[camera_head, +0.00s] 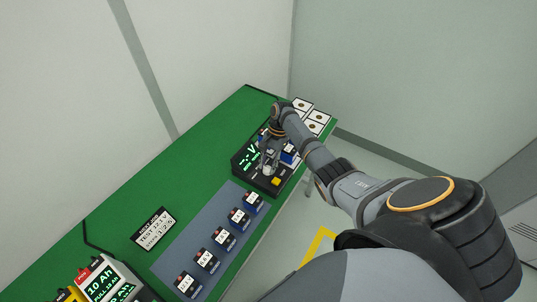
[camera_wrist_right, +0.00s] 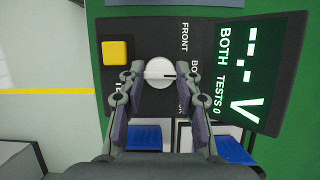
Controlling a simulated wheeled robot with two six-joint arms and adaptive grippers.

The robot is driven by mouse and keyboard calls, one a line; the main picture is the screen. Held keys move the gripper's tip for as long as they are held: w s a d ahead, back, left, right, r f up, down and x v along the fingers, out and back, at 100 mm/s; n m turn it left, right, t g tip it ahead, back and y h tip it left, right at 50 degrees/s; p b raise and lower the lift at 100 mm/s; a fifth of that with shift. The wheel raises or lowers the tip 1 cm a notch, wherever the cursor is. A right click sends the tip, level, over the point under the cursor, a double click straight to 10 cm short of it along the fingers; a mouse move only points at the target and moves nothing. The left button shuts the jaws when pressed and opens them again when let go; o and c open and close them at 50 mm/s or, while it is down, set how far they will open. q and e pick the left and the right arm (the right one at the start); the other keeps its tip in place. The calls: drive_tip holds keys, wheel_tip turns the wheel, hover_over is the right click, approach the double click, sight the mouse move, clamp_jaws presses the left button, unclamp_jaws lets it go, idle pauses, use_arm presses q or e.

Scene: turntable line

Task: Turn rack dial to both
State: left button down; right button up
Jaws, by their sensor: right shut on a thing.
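The rack (camera_head: 243,163) is a black tester on the green table, with a display showing dashes and V. In the right wrist view the display (camera_wrist_right: 245,75) reads "BOTH" and "TESTS 0". The round white dial (camera_wrist_right: 158,72) has a dark mark pointing right, towards a label starting "BO". A "FRONT" label stands beside it; other lettering is partly hidden by my fingers. My right gripper (camera_wrist_right: 159,70) is shut on the dial, one finger on each side. In the head view my right gripper (camera_head: 268,161) reaches down over the rack. My left gripper is not in view.
A yellow button (camera_wrist_right: 115,52) sits beside the dial. Blue blocks (camera_wrist_right: 144,138) stand close to my fingers. Several numbered batteries (camera_head: 239,218) line a grey-blue mat (camera_head: 183,240), with a small sign (camera_head: 153,229) beside it. White cards (camera_head: 318,117) lie behind the rack.

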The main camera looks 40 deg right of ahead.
idle(0.5)
drive_tip(key=o, duration=1.2)
drive_tip(key=shift+c, duration=0.2)
drive_tip(key=v, duration=1.2)
drive_tip(key=shift+f, duration=0.1)
